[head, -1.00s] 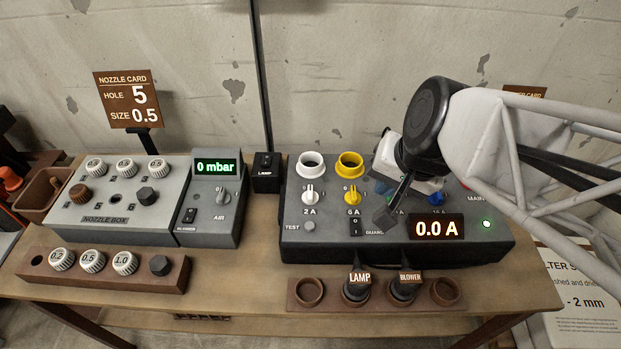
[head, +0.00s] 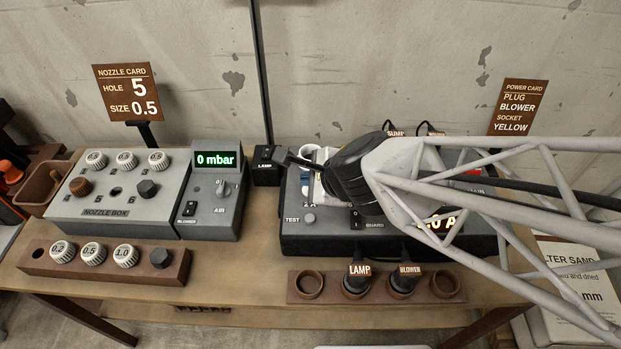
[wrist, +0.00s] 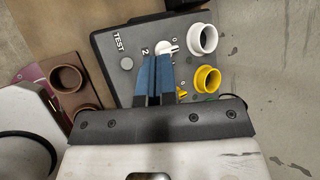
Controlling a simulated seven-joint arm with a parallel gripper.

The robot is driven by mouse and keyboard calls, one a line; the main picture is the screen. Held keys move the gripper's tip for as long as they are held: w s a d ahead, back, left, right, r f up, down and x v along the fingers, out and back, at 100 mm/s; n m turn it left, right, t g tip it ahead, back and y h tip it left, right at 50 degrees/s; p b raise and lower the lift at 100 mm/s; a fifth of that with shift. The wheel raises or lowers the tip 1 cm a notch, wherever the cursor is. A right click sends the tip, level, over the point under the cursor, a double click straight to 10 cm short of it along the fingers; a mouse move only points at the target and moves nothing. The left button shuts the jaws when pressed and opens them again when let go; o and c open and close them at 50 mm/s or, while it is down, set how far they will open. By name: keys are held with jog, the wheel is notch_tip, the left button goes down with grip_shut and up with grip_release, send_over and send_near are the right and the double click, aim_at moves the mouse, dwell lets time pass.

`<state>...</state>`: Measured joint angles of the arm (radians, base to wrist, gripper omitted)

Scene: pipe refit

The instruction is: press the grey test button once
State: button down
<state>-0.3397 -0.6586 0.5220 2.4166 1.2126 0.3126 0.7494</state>
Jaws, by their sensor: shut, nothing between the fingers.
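The grey test button (head: 309,218) is a small round button beside the TEST label, at the front left of the dark power box. It is uncovered in the head view. The wrist view also shows the button (wrist: 126,62), just left of my gripper's fingertips. My gripper (wrist: 153,58) is shut and empty, its blue fingers side by side. They appear over the box near the white 2 A knob (wrist: 166,48), beside the button and not over it. In the head view my wrist and arm hide much of the box. The finger height above the box is hard to tell.
The black lamp box (head: 267,166) stands left of the power box. The nozzle box (head: 113,196) is further left. In front are the lamp plug (head: 358,279) and blower plug (head: 403,279) in a brown holder. White and yellow (wrist: 207,79) sockets lie beside my fingers.

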aim_at(309, 220)
jog(key=shift+w+a+f+m, duration=0.1)
jog(key=shift+a+f+m, duration=0.2)
jog(key=shift+f+m, duration=0.45)
jog(key=shift+f, duration=4.2)
jog(key=shift+f, duration=0.85)
dwell(0.4)
jog(key=shift+r, duration=0.8)
jog(key=shift+r, duration=0.1)
dwell(0.3)
jog(key=shift+r, duration=2.45)
